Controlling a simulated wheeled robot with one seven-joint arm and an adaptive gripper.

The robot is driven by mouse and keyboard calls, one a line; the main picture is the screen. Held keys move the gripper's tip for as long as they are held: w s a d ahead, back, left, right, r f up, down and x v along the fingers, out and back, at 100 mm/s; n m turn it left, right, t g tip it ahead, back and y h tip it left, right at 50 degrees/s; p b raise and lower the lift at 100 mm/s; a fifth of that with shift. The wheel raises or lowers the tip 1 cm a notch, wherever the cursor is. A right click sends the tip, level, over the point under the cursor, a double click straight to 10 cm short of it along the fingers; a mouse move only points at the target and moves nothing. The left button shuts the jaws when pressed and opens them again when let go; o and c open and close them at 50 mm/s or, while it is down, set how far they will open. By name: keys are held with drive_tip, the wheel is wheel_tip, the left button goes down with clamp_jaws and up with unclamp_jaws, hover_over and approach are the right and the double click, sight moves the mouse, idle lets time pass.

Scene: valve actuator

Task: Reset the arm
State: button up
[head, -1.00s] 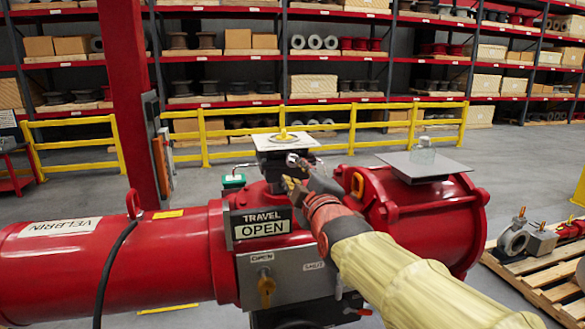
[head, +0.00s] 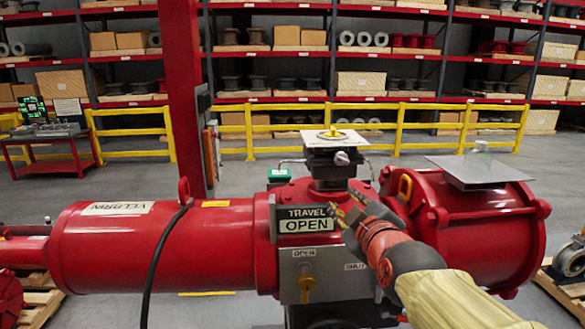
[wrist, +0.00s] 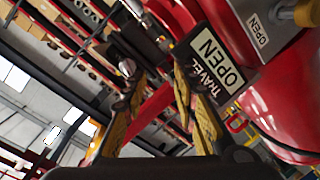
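The red valve actuator (head: 140,250) lies across the head view, with a sign reading TRAVEL OPEN (head: 306,219) on its front. The sign also shows tilted in the wrist view (wrist: 214,62). Below it is a grey panel with OPEN and SHUT labels and a brass key-like knob (head: 306,282). A dark block with a pale top plate (head: 335,138) stands on the actuator. My gripper (head: 345,212) is in front of the actuator, just right of the sign. In the wrist view its fingers (wrist: 152,108) are apart with nothing between them. I cannot tell whether it touches anything.
A black cable (head: 160,255) hangs over the red cylinder. A red post (head: 184,90) stands behind. Yellow railings (head: 440,128) and stocked shelves fill the back. A red bench (head: 55,140) is at left, a pallet (head: 563,292) at right. Open floor lies behind the actuator.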

drive_tip(key=s+d+f+m+g+b, duration=0.1)
drive_tip(key=s+f+m+g+b, duration=0.3)
drive_tip(key=s+f, duration=0.9)
drive_tip(key=s+d+f+m+g+b, duration=0.1)
drive_tip(key=s+f+m+g+b, duration=0.4)
drive_tip(key=s+f, duration=0.9)
wheel_tip(320, 180, down, 5)
drive_tip(key=shift+s+d+r+m+g+h, duration=0.2)
drive_tip(key=shift+m+g+h, duration=0.1)
drive_tip(key=shift+m+g, duration=0.3)
